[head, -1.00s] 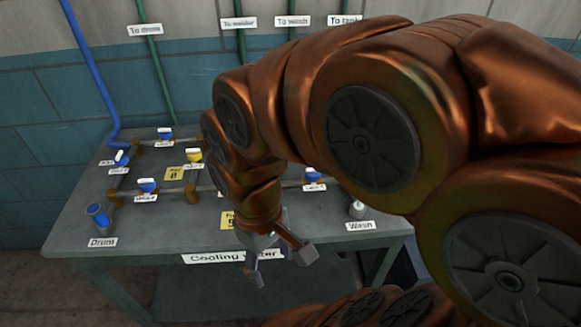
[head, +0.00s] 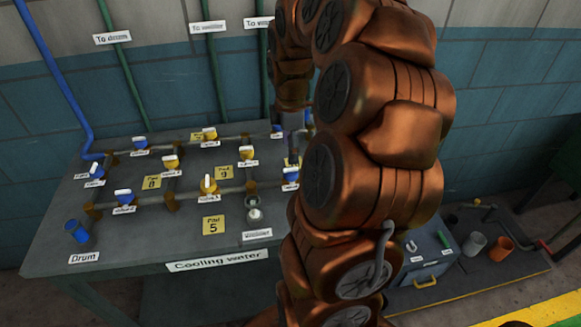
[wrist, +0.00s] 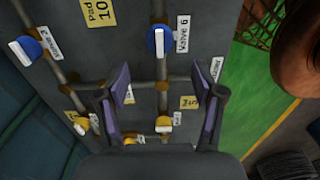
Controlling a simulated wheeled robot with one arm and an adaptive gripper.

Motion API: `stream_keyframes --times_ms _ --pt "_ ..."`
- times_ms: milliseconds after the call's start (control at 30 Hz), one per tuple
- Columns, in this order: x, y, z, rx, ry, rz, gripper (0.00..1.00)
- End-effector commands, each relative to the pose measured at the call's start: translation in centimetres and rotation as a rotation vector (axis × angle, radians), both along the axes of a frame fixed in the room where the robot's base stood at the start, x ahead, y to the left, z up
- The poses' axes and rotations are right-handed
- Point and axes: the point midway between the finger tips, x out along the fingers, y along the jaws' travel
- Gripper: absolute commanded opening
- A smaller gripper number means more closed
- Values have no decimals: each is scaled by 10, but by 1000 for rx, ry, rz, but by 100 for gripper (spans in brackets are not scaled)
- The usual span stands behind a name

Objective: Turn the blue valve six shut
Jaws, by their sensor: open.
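The blue valve six (wrist: 150,42) shows near the top middle of the wrist view, with a white label reading "Valve 6" (wrist: 183,35) beside it. Its white handle lies roughly in line with the pipe it sits on. My gripper (wrist: 168,90) is open and empty, with its two fingers apart below the valve in that view; neither touches it. In the head view my arm crosses the right part of the bench, and my gripper is mostly hidden there. I cannot tell valve six for certain in the head view.
Another blue valve (wrist: 28,50) sits on a parallel pipe at left, and several yellow valves show lower down. The grey bench (head: 150,245) carries pipes, labels and a blue drum cup (head: 76,231). A low bench with pots (head: 500,250) stands at right.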

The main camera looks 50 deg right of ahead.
Motion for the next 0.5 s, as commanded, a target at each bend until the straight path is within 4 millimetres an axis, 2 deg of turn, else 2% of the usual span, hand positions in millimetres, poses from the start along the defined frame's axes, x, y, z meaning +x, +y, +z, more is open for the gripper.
stream_keyframes --times_ms 167,500 --pt "-1 -2 -13 1 3 5 68" --pt "-1 -1 -57 2 5 4 68"
